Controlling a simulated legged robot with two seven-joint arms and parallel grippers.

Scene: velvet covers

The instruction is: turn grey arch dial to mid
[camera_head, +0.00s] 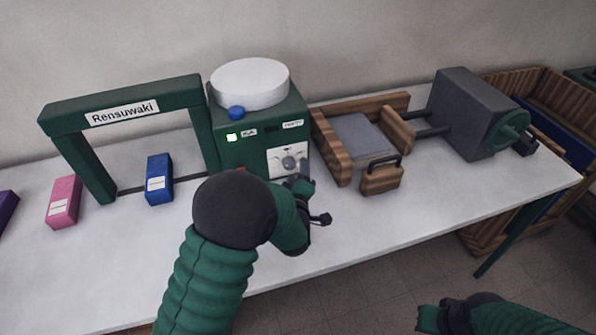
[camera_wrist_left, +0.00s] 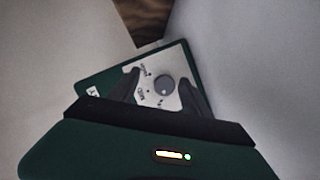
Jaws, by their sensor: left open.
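The grey dial (camera_head: 289,162) sits on a white plate on the front of the green machine box (camera_head: 247,176), which stands at the right end of the green arch (camera_head: 75,137).
A white round lid (camera_head: 250,83) and a blue button (camera_head: 236,112) top the machine. Blue (camera_head: 159,180) and pink blocks (camera_head: 63,202) stand left. The front of the white table (camera_head: 430,205) is clear.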

